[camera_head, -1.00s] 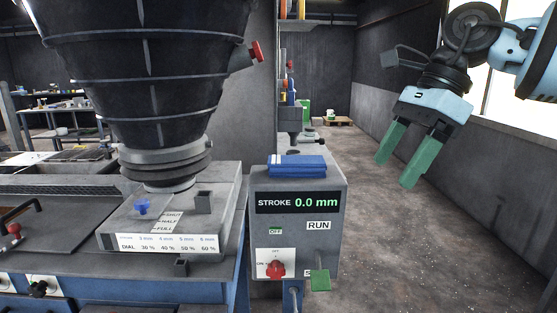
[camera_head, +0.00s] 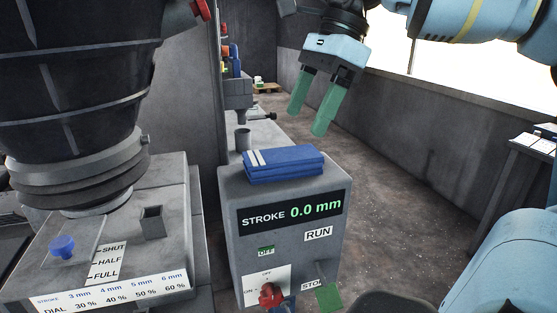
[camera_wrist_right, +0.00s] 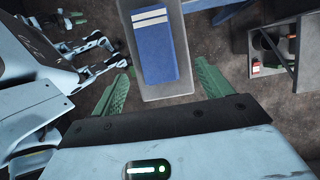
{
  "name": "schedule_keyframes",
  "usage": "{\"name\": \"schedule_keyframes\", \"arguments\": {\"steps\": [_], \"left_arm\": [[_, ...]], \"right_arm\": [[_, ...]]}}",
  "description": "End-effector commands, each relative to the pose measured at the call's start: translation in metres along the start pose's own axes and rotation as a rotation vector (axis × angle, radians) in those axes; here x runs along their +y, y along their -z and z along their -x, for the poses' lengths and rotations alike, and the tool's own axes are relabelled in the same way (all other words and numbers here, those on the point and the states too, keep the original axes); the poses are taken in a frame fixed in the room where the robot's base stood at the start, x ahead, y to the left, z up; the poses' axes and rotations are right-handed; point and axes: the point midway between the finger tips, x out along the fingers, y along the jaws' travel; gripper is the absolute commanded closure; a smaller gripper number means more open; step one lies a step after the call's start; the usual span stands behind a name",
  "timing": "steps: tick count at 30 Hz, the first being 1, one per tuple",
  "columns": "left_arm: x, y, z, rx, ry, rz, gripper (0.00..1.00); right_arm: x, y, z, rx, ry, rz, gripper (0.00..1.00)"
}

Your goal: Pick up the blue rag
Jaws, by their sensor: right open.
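The blue rag (camera_head: 285,163) is folded flat with white stripes at its left end. It lies on top of the grey control box (camera_head: 235,205). It also shows in the right wrist view (camera_wrist_right: 157,52), ahead of and between the fingers. My right gripper (camera_head: 306,115) is open and empty, with green fingers, above and beyond the rag in the head view. It also shows in the right wrist view (camera_wrist_right: 162,85), apart from the rag. Green and light-blue parts at the left of the wrist view may be my left gripper; its jaws are unclear.
The hopper (camera_head: 75,90) and its base (camera_head: 180,220) stand left of the box. A red knob (camera_head: 270,296) is on the box front. A table (camera_head: 535,150) stands at right. Floor right of the box is clear.

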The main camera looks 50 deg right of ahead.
Motion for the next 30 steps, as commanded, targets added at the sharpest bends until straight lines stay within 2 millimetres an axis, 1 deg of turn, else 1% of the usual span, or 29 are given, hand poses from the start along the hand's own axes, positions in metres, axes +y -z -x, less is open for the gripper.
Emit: {"name": "schedule_keyframes", "arguments": {"steps": [5,11,14,18,22,25,30], "left_arm": [[0.001,-0.002,0.001,-0.004,-0.001,0.001,0.64],[0.0,0.0,0.0,-0.001,0.0,0.0,0.64],[0.0,0.004,0.001,0.006,0.0,-0.001,0.64],[-0.001,0.011,0.001,0.019,0.001,-0.003,0.64],[-0.001,0.013,0.0,0.024,0.002,-0.003,0.64],[-0.001,0.014,-0.001,0.025,0.002,-0.003,0.64],[-0.001,0.013,0.0,0.024,0.002,-0.003,0.64]], "right_arm": [[0.001,0.0,-0.018,0.001,-0.003,0.0,0.22],[0.001,-0.001,-0.024,0.0,-0.002,0.0,0.22],[0.003,-0.004,-0.034,0.002,-0.004,0.001,0.22],[0.007,-0.01,-0.053,0.003,-0.003,0.0,0.22],[0.006,-0.009,-0.068,0.002,-0.002,-0.001,0.22],[0.005,-0.01,-0.073,0.0,-0.001,-0.001,0.22],[0.005,-0.01,-0.073,0.0,-0.001,-0.001,0.22]]}}
